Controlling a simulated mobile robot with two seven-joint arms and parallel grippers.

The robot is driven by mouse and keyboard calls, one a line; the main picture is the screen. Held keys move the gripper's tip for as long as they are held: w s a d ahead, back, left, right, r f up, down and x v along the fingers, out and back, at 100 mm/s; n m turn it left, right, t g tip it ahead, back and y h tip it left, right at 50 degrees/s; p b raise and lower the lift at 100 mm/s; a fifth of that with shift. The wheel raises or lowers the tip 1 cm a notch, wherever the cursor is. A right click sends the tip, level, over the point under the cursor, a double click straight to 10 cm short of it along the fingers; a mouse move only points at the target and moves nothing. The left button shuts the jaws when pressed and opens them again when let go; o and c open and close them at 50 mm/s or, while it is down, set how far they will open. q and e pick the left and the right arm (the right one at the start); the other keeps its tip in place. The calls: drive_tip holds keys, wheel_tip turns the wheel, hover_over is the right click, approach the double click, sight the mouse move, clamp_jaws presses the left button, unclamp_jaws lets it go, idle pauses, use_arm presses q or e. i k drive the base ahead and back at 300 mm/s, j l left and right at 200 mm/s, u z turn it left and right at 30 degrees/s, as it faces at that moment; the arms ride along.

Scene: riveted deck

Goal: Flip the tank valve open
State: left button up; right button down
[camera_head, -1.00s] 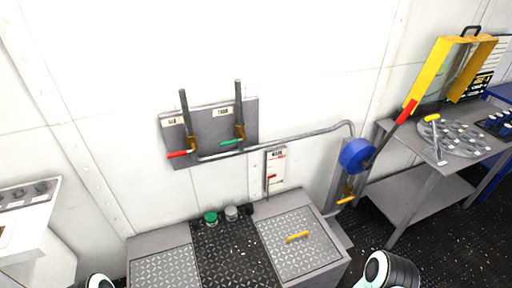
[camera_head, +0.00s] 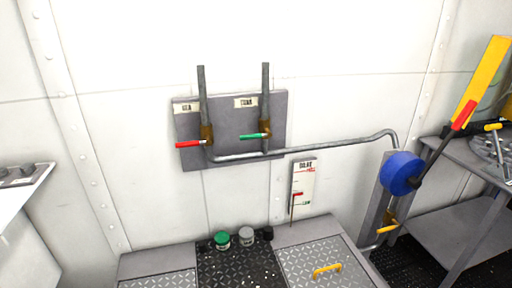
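A grey panel (camera_head: 230,158) is mounted on the white wall near the middle of the view. Two vertical pipes with brass valves stand on it, each under a small label; the lettering is blurred, the right one seems to read TANK. The right valve has a green lever (camera_head: 251,136) lying roughly horizontal, pointing left across its pipe. The left valve has a red lever (camera_head: 189,144), also horizontal and pointing left. Neither gripper is in view, and nothing touches the levers.
A pipe (camera_head: 330,145) runs right from the panel towards a blue wheel (camera_head: 402,173). A gauge board (camera_head: 304,186) hangs below it. Below are deck hatches with a yellow handle (camera_head: 327,270), a green cap (camera_head: 222,240) and a grey cap (camera_head: 246,236). A grey table (camera_head: 462,215) stands right.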

sight(254, 136)
drive_tip(key=i+l+z, duration=0.2)
drive_tip(key=l+z, duration=0.2)
drive_tip(key=i+l+z, duration=0.25)
drive_tip(key=z, duration=0.15)
drive_tip(key=k+l+z, duration=0.2)
drive_tip(key=k, duration=0.15)
drive_tip(key=i+j+u, duration=0.15)
drive_tip(key=i, duration=0.25)
